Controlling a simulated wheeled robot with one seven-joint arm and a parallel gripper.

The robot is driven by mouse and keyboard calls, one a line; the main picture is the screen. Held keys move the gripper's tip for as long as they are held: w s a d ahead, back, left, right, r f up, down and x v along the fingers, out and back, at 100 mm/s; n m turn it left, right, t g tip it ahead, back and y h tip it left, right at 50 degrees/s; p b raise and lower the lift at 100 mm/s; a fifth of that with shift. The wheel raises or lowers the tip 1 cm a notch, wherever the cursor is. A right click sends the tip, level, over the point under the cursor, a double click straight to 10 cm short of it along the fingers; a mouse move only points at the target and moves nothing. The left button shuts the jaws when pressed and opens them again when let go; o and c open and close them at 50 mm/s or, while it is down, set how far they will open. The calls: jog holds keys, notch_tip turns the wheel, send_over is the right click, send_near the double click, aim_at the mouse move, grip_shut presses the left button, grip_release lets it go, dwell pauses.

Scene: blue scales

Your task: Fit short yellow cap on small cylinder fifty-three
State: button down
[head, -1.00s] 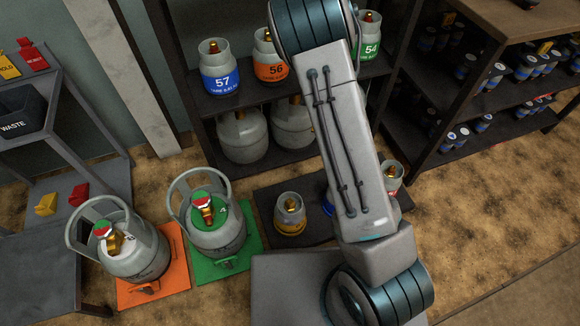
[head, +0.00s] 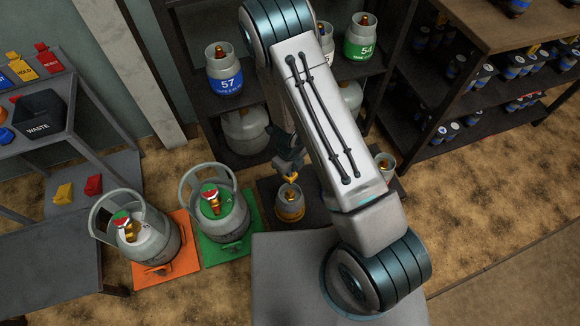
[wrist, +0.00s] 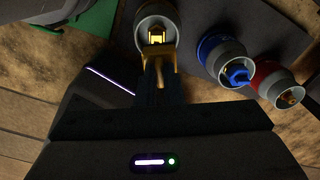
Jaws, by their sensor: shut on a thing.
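A small grey cylinder with a yellow band (head: 290,214) stands on a dark low platform; its number is not readable. It also shows at the top of the wrist view (wrist: 143,22), with a bright yellow fitting inside its collar. My gripper (head: 289,172) is over this cylinder, pointing down, shut on the yellow cap (head: 291,178). In the wrist view, the yellow cap (wrist: 158,72) shows between the fingers, close to the collar's near edge. Whether the cap touches the cylinder's valve cannot be told. My forearm hides part of the platform.
Beside it stand a small cylinder with a blue fitting (wrist: 236,72) and a red-banded one (wrist: 265,72). Two larger cylinders stand left, on orange (head: 180,265) and green (head: 243,248) mats. A dark shelf (head: 205,107) with numbered cylinders is behind.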

jog(key=shift+s+m, duration=0.5)
jog(key=shift+m, duration=0.1)
jog(key=shift+p, duration=0.35)
jog(key=b, duration=0.8)
send_over(290, 192)
notch_tip(290, 192, down, 8)
jog(key=shift+f, duration=0.15)
jog(key=shift+f, duration=0.15)
dwell(0.9)
jog(key=shift+f, duration=0.35)
jog(key=shift+f+b, duration=1.25)
jog(key=c, duration=1.5)
grip_release()
